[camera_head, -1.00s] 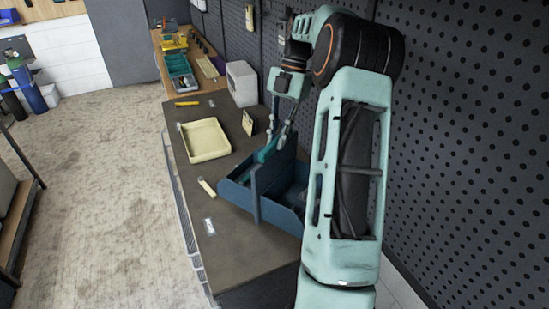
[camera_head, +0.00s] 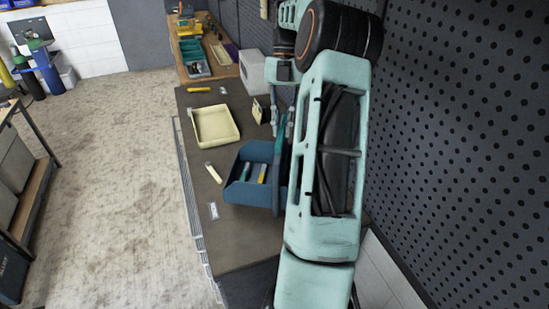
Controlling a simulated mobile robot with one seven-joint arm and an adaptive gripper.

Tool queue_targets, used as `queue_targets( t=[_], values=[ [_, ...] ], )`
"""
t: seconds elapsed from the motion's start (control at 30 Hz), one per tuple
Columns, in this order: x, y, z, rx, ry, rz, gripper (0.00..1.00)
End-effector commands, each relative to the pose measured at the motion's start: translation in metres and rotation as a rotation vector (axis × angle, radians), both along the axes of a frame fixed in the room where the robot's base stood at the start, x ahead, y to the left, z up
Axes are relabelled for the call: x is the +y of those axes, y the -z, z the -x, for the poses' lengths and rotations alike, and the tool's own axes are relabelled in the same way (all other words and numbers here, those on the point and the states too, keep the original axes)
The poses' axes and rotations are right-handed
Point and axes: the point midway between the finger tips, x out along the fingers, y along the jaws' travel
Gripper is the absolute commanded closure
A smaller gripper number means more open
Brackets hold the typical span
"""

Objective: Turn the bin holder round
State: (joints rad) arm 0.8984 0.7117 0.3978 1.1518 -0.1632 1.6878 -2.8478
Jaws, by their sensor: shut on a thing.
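The bin holder (camera_head: 244,192) is a blue open carrier on the dark bench top, with a tall upright panel across it. Its near-left compartment faces me and holds a few slim items, one yellow (camera_head: 262,174). The rest of it, to the right, is hidden behind my arm. My gripper (camera_head: 281,126) points down and is shut on the teal upper part of the upright panel (camera_head: 279,150). The finger contact is small and partly covered by my arm.
A small yellowish block (camera_head: 213,172), a white label (camera_head: 213,211) and a yellow-handled tool (camera_head: 199,90) lie along the bench's left side. A white box (camera_head: 254,73) stands behind. Perforated panels border the right.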

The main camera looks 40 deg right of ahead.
Motion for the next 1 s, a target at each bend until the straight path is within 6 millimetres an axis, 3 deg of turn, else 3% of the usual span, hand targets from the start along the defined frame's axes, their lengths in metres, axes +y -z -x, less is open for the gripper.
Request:
queue_targets(
  t=[0.03, 1.0],
  values=[
    [0.0151, -0.0081, -0.0022, 0.006, -0.038, -0.031, 1.00],
    [0.0184, -0.0065, -0.0025, 0.017, -0.472, -0.030, 1.00]
  ],
)
